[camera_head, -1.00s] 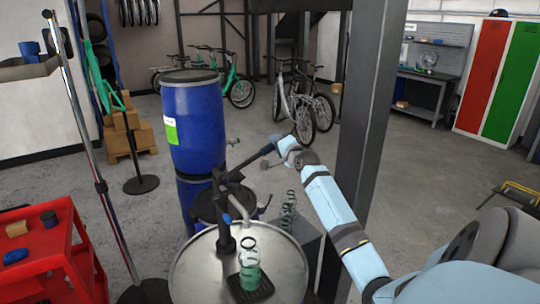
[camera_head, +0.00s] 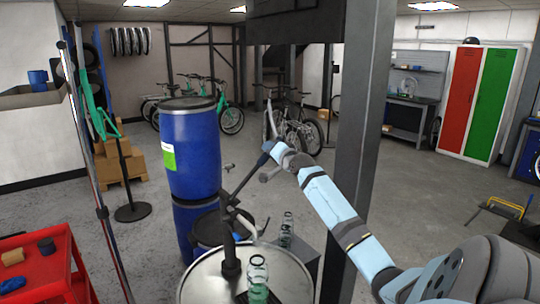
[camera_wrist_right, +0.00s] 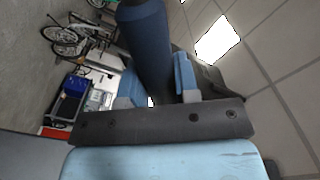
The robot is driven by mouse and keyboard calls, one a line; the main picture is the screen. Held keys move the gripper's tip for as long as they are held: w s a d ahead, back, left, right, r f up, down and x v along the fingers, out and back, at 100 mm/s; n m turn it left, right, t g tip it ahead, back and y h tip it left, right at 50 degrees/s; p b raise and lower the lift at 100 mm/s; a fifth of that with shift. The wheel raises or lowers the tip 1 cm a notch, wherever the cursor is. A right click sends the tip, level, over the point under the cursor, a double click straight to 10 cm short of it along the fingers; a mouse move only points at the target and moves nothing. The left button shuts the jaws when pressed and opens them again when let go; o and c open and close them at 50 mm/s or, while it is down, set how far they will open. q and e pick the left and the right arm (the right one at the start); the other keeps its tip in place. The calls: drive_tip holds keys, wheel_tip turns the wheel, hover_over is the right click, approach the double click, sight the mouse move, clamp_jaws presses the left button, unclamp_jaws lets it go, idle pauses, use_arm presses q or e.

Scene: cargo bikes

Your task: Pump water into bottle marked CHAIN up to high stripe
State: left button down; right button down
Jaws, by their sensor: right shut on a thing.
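My right gripper (camera_head: 270,152) is shut on the grip end of the dark pump lever (camera_head: 246,178). In the right wrist view the dark blue grip (camera_wrist_right: 150,48) lies between the two fingers. The lever slants up to the right from the pump (camera_head: 230,256), which stands on a steel drum (camera_head: 204,279). A clear bottle (camera_head: 258,272) with green liquid low in it stands on the drum under the spout side, cut close by the frame's bottom edge. Its marking and stripes are not readable. My left gripper is out of view.
Another clear bottle (camera_head: 287,226) stands on a grey box right of the drum. Blue barrels (camera_head: 190,150) are stacked behind. A steel column (camera_head: 361,150) rises close beside my right arm. A red cart (camera_head: 48,265) stands at left.

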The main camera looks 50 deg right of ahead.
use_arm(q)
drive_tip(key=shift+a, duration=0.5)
use_arm(e)
drive_tip(key=shift+w+a+r+n, duration=0.1)
drive_tip(key=shift+a+r+n, duration=0.2)
drive_tip(key=shift+r, duration=0.25)
drive_tip(key=c, duration=0.8)
unclamp_jaws()
drive_tip(key=shift+a, duration=0.1)
drive_tip(key=shift+c, duration=0.2)
drive_tip(key=shift+f, duration=0.1)
use_arm(q)
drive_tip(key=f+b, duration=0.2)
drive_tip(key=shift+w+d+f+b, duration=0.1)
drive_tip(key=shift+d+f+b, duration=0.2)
drive_tip(key=shift+b, duration=0.1)
use_arm(e)
drive_tip(key=v, duration=1.3)
drive_tip(key=shift+s, duration=0.35)
